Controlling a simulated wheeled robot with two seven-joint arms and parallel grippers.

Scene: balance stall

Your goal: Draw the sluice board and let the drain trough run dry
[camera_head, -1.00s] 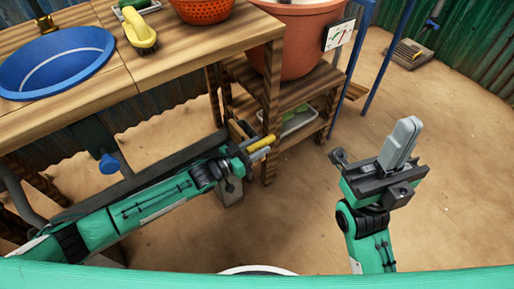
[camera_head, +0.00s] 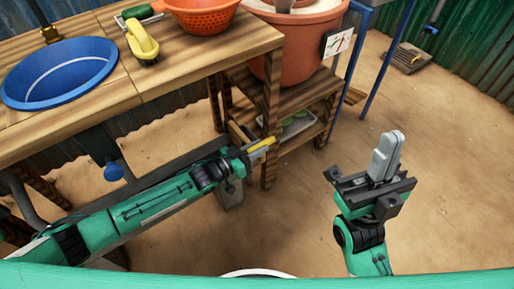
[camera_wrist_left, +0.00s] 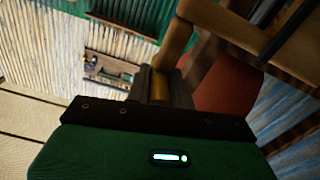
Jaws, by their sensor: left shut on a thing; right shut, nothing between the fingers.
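My left gripper (camera_head: 254,150) is shut on a yellow handle (camera_head: 264,143) beside the front bench leg. In the left wrist view, the yellow handle (camera_wrist_left: 160,88) sits between the fingers, with a wooden bar (camera_wrist_left: 174,42) close beyond it. In the head view, a small wooden piece (camera_head: 237,131) shows just behind the gripper; I cannot tell whether it is the sluice board. The grey drain trough (camera_head: 185,151) runs under the bench, partly hidden by my left arm. Its inside and any water are not visible. My right gripper (camera_head: 394,140) is shut and empty, over open ground.
The bench holds a blue basin (camera_head: 58,92), a yellow brush (camera_head: 142,40) and an orange colander (camera_head: 203,15). A terracotta pot (camera_head: 300,55) with a dial (camera_head: 338,43) stands on the shelf stand. A grey block (camera_head: 229,195) is below my left gripper.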

